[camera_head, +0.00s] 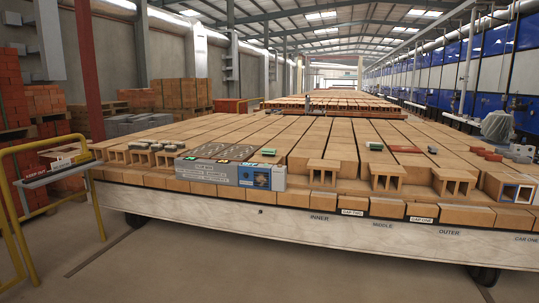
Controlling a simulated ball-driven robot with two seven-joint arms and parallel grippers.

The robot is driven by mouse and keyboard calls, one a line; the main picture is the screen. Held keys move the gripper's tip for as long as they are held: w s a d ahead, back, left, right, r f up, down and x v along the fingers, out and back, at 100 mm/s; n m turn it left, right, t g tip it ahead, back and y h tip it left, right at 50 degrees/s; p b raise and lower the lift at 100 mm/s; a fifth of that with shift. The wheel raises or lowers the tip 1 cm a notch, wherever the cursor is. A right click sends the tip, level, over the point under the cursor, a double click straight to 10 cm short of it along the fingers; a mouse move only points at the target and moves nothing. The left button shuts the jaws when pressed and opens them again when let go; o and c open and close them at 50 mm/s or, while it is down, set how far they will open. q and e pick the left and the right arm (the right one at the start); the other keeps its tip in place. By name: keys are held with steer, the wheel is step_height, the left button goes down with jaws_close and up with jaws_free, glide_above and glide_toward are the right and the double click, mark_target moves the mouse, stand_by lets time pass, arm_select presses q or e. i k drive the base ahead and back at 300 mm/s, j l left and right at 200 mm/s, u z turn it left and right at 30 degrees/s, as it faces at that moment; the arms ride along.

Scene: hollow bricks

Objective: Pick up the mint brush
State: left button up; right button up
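Several small brush-like blocks lie on top of the loaded brick car. One green block (268,152) is just behind the printed grey box, near the middle. Another green block (376,146) lies farther right, behind the hollow bricks. A third greenish block (138,145) is at the left, beside grey ones. They are too small for me to tell which is the mint brush. Neither of my grippers is in view.
A long car (262,222) of tan bricks fills the middle. Hollow bricks (388,177) stand near its front edge, with the printed grey box (205,170) left of centre. Reddish blocks (405,149) lie at right. A yellow railing (95,205) stands at left. Front floor is clear.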

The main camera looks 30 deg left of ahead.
mark_target(268, 153)
steer(key=i+u, duration=0.2)
steer(key=i, duration=0.35)
steer(key=i+j+u, duration=0.15)
steer(key=i+u, duration=0.2)
steer(key=i, duration=0.25)
steer(key=i+u, duration=0.35)
steer(key=i, duration=0.2)
steer(key=i+l+u, duration=0.3)
steer(key=i, duration=0.3)
steer(key=i+j, duration=0.1)
steer(key=i, duration=0.45)
steer(key=i+j+u, duration=0.1)
steer(key=i, duration=0.5)
